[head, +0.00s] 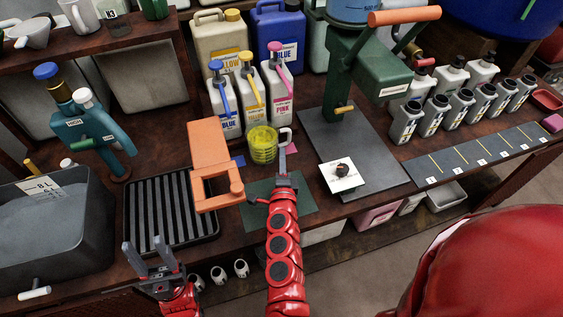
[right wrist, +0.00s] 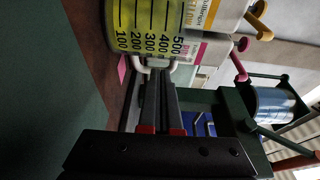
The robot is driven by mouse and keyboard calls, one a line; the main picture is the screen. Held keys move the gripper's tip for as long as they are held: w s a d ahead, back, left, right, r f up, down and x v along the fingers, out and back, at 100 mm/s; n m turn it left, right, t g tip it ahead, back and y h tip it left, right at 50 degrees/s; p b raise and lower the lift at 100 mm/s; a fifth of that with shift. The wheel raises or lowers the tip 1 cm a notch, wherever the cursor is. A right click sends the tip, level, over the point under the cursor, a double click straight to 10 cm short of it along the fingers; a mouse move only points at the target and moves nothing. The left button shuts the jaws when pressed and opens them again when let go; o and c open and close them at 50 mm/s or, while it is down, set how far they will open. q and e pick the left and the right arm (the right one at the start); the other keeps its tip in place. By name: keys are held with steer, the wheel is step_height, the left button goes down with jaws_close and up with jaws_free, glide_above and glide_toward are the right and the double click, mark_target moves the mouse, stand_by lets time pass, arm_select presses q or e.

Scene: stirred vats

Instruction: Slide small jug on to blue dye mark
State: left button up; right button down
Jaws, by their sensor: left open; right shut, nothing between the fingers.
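The small jug (head: 263,145) is yellow with a dark measuring scale and a pale handle. It stands upright in front of the pump bottles. In the right wrist view the jug (right wrist: 150,28) is close, its scale facing me. My right gripper (head: 283,160) is shut and empty, its fingertips (right wrist: 157,72) at the jug's handle; I cannot tell whether they touch. A bluish-purple mark (head: 238,160) lies on the bench left of the jug, in front of the blue-labelled bottle (head: 224,115). My left gripper (head: 152,248) is open and empty, low at the rack's front.
An orange bracket-shaped object (head: 209,150) stands left of the jug, near the mark. A black ribbed rack (head: 170,208) lies further left. A dark green mat (head: 260,215) is under my right arm. A green press (head: 345,100) stands right on a grey plate.

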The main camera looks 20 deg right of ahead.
mark_target(254, 151)
steer(key=x, duration=0.5)
steer(key=shift+w+d, duration=0.1)
steer(key=shift+w, duration=0.05)
steer(key=a, duration=0.9)
steer(key=shift+s+b, duration=0.3)
steer(key=shift+b, duration=0.05)
steer(key=shift+d, duration=0.1)
